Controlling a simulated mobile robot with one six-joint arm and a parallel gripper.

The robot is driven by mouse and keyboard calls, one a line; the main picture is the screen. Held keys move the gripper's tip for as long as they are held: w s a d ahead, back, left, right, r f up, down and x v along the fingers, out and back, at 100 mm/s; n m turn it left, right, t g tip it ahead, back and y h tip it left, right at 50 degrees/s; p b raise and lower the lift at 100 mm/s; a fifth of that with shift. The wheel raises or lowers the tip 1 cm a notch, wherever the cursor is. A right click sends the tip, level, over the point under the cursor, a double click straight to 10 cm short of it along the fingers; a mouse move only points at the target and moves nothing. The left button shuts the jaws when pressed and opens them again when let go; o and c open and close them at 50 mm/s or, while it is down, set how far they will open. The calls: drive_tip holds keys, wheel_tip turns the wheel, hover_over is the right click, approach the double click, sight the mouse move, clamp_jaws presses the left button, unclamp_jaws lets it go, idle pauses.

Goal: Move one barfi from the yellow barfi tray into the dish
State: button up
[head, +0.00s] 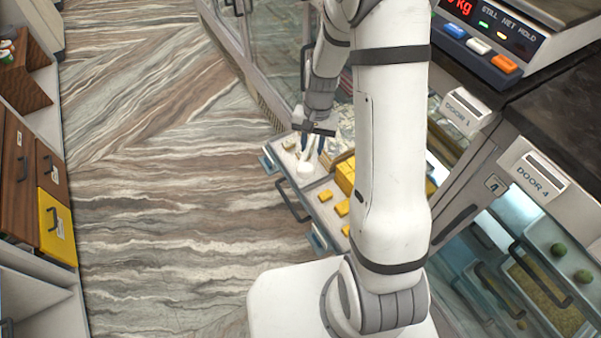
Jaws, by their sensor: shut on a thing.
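My gripper (312,148) points down over a pulled-out drawer tray (285,160) at the counter's front. It is shut on a small white thing (306,167) with a rounded lower end; I cannot tell exactly what it is. Yellow barfi blocks (345,176) are stacked in the tray to the right of the gripper, partly hidden by my arm. A few loose yellow barfi (341,208) lie on the pale tray floor in front of the stack. I cannot make out the dish with certainty.
A weighing scale (482,45) stands at the upper right. Below it are glass doors with handles (540,275) and trays of green sweets (558,250). A cabinet with brown and yellow drawers (55,228) stands at the left. The patterned floor (170,200) between is clear.

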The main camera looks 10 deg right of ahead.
sight(301, 167)
drive_tip(key=shift+s+a+f+m+g+y+b, duration=0.1)
drive_tip(key=shift+s+a+f+m+y+b, duration=0.75)
drive_tip(key=shift+m, duration=0.5)
drive_tip(key=shift+s+a+f+m+g+y+b, duration=0.15)
drive_tip(key=shift+s+a+f+m+y, duration=0.35)
drive_tip(key=shift+m+y, duration=0.65)
drive_tip(key=shift+s+a+f+m+g+y+b, duration=0.1)
drive_tip(key=shift+s+a+f+m+y+b, duration=0.6)
drive_tip(key=shift+m, duration=0.8)
drive_tip(key=shift+s+d+f, duration=0.15)
drive_tip(key=shift+d, duration=0.05)
drive_tip(key=o, duration=0.4)
drive_tip(key=shift+o, duration=0.7)
drive_tip(key=w+d+f+n+g+h, duration=0.1)
drive_tip(key=w+d+n+g+h, duration=0.1)
drive_tip(key=w+n, duration=0.2)
drive_tip(key=w+d+f+n+g+h, duration=0.2)
drive_tip(key=w+n, duration=0.3)
drive_tip(key=n, duration=0.3)
drive_tip(key=shift+f+g+h, duration=0.3)
drive_tip(key=shift+g+h, duration=0.05)
drive_tip(key=shift+h, duration=0.25)
